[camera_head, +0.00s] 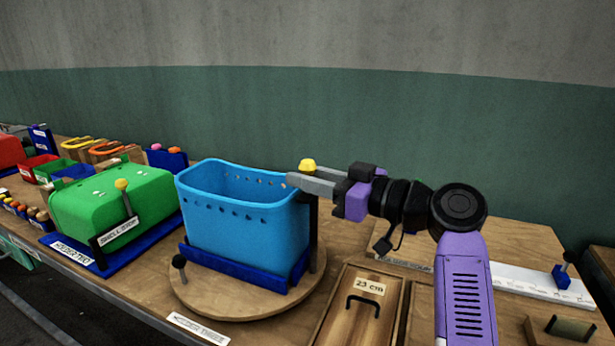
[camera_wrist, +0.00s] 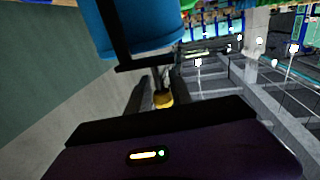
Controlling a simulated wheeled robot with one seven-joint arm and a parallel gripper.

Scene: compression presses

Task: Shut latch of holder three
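Holder three (camera_head: 245,268) is a blue base on a round wooden board, with a blue basket (camera_head: 245,225) in it. A dark upright bar (camera_head: 313,225) with a yellow knob (camera_head: 307,165) at its top stands at the basket's right side and seems to be the latch. My gripper (camera_head: 305,180) reaches in from the right at the knob's height. In the wrist view its two fingers (camera_wrist: 160,88) are apart with the yellow knob (camera_wrist: 163,100) between them; I see no clear grip on it. The basket (camera_wrist: 140,30) shows beyond. A black-knobbed peg (camera_head: 180,264) stands at the holder's left front.
Holder two (camera_head: 72,252) with a green bin (camera_head: 110,200) stands to the left. A wooden box marked 23 cm (camera_head: 360,305) lies right of the round board. A white ruler strip (camera_head: 535,284) with a blue slider is at the far right. A wall closes the back.

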